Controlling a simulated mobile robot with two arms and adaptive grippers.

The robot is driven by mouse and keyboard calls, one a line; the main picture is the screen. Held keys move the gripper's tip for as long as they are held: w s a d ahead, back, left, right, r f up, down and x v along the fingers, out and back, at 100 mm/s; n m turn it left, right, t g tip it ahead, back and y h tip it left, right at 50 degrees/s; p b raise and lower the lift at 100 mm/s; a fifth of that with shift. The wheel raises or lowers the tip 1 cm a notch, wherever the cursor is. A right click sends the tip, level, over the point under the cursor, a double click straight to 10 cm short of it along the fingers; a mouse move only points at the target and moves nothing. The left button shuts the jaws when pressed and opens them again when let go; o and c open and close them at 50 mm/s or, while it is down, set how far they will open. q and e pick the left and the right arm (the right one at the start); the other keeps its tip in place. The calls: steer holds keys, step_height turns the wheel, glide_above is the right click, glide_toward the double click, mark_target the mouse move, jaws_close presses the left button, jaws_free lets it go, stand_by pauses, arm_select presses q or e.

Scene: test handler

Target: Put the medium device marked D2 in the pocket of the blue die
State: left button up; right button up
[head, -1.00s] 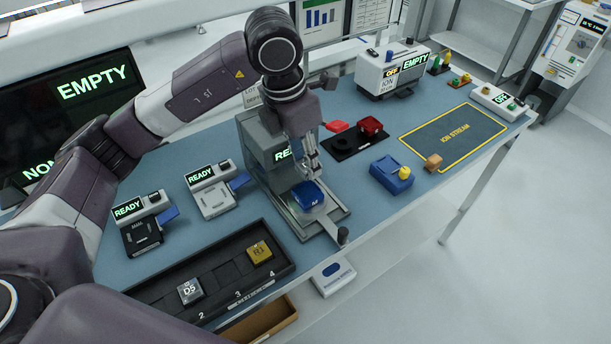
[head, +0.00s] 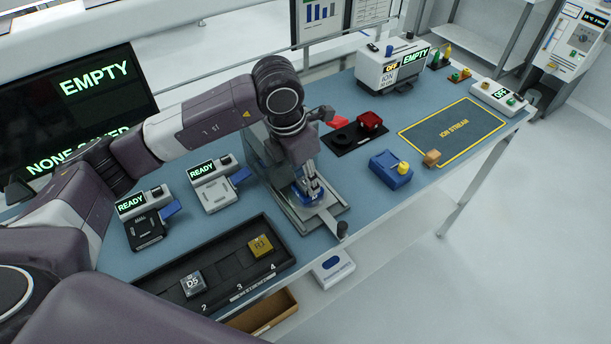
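The blue die (head: 299,197) sits on the grey press (head: 322,222) near the middle of the table. Only parts of it show around my fingers. My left gripper (head: 310,194) points down right over the blue die, with its fingertips at or just above it. Whether the fingers hold something is too small and hidden to tell. No device marked D2 can be made out. A grey device marked D5 (head: 193,284) and a gold device (head: 260,246) sit in the black tray (head: 163,284). My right gripper is not in view.
Two READY units (head: 211,170) (head: 131,205) stand left of the press. The ION STREAM mat (head: 470,118) is clear.

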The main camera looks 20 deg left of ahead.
arm_select(q)
steer(key=o, duration=0.4)
steer(key=shift+c, duration=0.2)
steer(key=shift+r, duration=0.1)
steer(key=shift+r+p, duration=0.2)
steer(key=shift+p, duration=0.1)
steer(key=shift+r+b, duration=0.3)
steer(key=shift+r, duration=0.05)
step_height(320, 180, up, 11)
steer(key=s+a+b, duration=0.1)
steer(key=s+b, duration=0.1)
steer(key=shift+a, duration=0.25)
steer(key=shift+f, duration=0.15)
